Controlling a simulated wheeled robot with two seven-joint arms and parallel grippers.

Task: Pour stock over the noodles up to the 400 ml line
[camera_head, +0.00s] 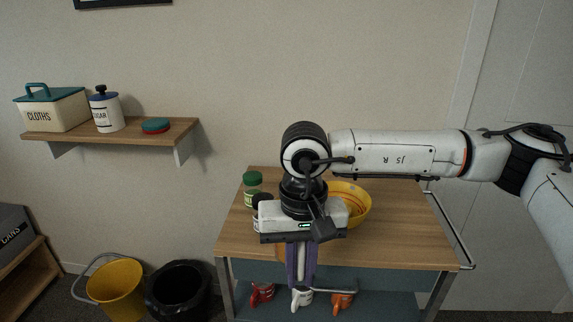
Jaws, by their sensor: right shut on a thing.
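My right gripper (301,262) points down over the front part of the wooden cart top, its arm coming in from the right. It is shut on a narrow purple and grey thing (301,270), mostly hidden by the gripper; I cannot tell what it is. A yellow bowl (357,205) with reddish lines stands on the cart behind the gripper, partly covered by it. The bowl's inside is mostly hidden, and I cannot make out noodles, stock or a 400 ml line. My left gripper is not in view.
The cart top (400,240) is clear at the right. A green-lidded jar (252,187) and a dark-lidded jar (262,201) stand at its left. Red (262,293), white (301,299) and orange (342,301) items sit below. A metal rail (451,232) runs along the right side.

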